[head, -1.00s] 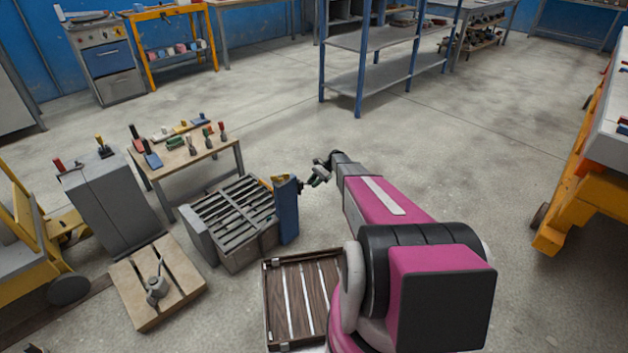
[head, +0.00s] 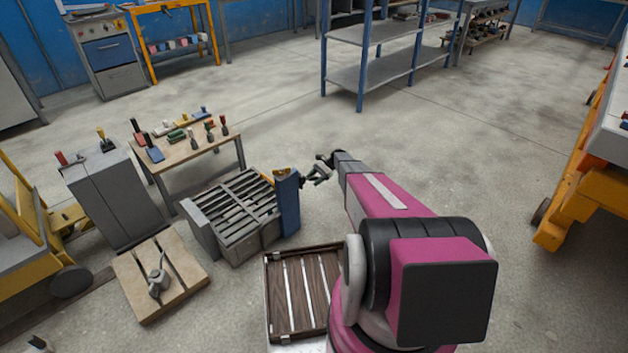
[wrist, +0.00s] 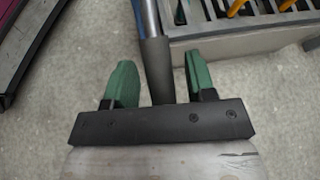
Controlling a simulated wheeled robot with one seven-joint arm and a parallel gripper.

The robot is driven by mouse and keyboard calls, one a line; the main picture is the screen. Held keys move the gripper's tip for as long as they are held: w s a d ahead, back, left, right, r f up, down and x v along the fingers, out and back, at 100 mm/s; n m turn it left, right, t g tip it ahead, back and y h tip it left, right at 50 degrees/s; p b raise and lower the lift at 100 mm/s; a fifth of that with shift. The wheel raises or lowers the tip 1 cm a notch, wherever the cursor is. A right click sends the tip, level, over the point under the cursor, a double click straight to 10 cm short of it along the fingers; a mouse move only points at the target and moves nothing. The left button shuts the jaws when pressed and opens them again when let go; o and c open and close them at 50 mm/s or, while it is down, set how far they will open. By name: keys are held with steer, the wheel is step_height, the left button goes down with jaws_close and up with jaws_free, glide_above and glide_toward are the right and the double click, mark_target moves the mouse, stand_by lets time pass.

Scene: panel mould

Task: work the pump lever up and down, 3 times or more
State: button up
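A lever with a grey rod and a dark round grip (wrist: 157,68) runs between my green fingers in the wrist view. My gripper (wrist: 160,78) is open around the grip, with a gap on each side. In the head view my gripper (head: 318,173) is small and dark, just right of a tall blue box (head: 288,208), which looks like the pump body. The lever is too small to make out clearly there. The blue box stands at the right end of a grey slatted mould (head: 236,240).
A dark wooden slatted tray (head: 268,310) lies below my arm. A board with a small metal fixture (head: 185,295), a grey cabinet (head: 118,205) and a tool table (head: 185,153) stand to the left. The floor (head: 440,165) right of my arm is open.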

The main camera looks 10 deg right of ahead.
steer(key=v, duration=1)
steer(key=shift+d, duration=0.35)
steer(key=shift+w+r, duration=0.15)
steer(key=s+a+r+n+t+h, duration=0.1)
steer(key=s+a+r+n+h, duration=0.2)
steer(key=s+r, duration=0.5)
steer(key=s+a+r+n+t+h, duration=0.2)
steer(key=s+a+r+n+h, duration=0.2)
steer(key=s, duration=1.5)
steer(key=s+a+r+n+t+h, duration=0.2)
steer(key=s+a+r+n+h, duration=0.2)
steer(key=s+r, duration=0.7)
steer(key=s, duration=0.2)
steer(key=shift+s+r, duration=0.3)
steer(key=shift+w, duration=0.1)
